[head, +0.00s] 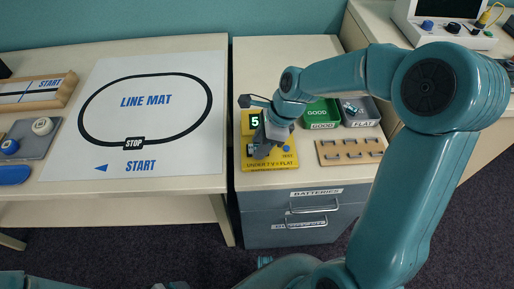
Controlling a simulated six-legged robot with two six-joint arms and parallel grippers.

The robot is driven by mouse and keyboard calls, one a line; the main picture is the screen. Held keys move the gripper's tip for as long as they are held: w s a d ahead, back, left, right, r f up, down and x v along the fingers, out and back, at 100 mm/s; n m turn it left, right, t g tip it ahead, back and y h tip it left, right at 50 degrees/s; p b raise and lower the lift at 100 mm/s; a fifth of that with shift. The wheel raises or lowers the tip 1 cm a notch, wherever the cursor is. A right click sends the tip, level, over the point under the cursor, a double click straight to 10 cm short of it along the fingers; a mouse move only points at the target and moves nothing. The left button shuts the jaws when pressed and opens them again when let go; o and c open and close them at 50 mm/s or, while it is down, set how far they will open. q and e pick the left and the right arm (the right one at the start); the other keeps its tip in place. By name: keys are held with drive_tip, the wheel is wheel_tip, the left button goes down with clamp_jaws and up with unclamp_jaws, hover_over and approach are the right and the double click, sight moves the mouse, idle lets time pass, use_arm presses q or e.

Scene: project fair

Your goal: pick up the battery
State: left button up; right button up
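My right gripper (258,147) is over the yellow tester (284,160), pointing down at it. The tester has a lit green "5" on its display and the printed words "UNDER 7 = FLAT". I cannot make out a battery for certain; the gripper hides the middle of the tester. I cannot tell whether the fingers are open or shut on something. A grey bin marked "FLAT" (373,112) holds a small object too unclear to name. My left gripper is not in view.
A green bin marked "GOOD" (321,109) stands behind the tester. A wooden board with several dark hooks (350,151) lies to its right. A drawer labelled "BATTERIES" (288,203) is below the top. A line mat (180,150) covers the left table, across a narrow gap.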

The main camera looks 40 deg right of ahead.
clamp_jaws()
wheel_tip(320, 180, up, 20)
drive_tip(key=p, duration=0.4)
drive_tip(key=shift+p, duration=0.4)
